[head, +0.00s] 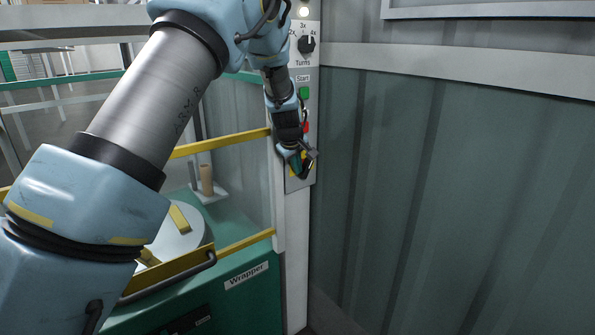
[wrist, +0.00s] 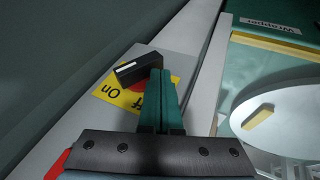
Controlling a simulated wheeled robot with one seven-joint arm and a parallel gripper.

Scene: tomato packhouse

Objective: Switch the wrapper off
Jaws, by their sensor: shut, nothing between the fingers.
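The wrapper's switch is a black handle (wrist: 138,69) on a yellow plate (wrist: 113,95) in the wrist view. The plate shows "On" and part of "Off", both upside down; my fingers cover the rest. The handle lies slantwise across the plate's edge; I cannot tell which label it is set to. My gripper (wrist: 158,75) is shut and empty, its teal fingertips beside the handle's right end. I cannot tell whether they touch it. In the head view my gripper (head: 302,170) covers most of the yellow plate low on the control panel (head: 297,185). The wrapper (head: 250,292) stands below left.
Above on the panel are a green Start button (head: 304,93), a red button (head: 306,127), a black Turns knob (head: 306,44) and a lit lamp (head: 304,11). Yellow rails (head: 247,240) and a round turntable (head: 182,240) lie left. A corrugated wall (head: 450,190) stands close on the right.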

